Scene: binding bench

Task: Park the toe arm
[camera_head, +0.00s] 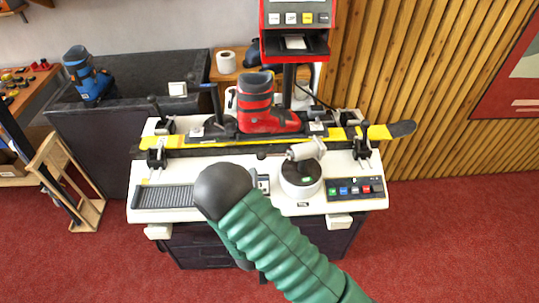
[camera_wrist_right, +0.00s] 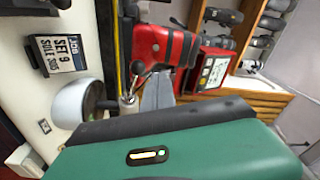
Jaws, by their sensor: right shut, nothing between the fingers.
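A red ski boot (camera_head: 262,105) stands upright on a yellow and black ski (camera_head: 375,132) clamped across the bench, its toe to the right. It also shows in the right wrist view (camera_wrist_right: 160,45). I cannot tell for sure that this is the toe arm. My right arm reaches over the bench front, left of that base. In the right wrist view my right gripper (camera_wrist_right: 158,94) is a grey wedge, shut and empty; the head view hides its fingertips. My left gripper is out of view.
A ribbed dark tray (camera_head: 165,196) lies at front left and a button panel (camera_head: 354,189) at front right. Black clamps (camera_head: 364,143) stand along the ski. A red machine (camera_head: 295,35) rises behind. A job card (camera_wrist_right: 60,45) shows in the wrist view.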

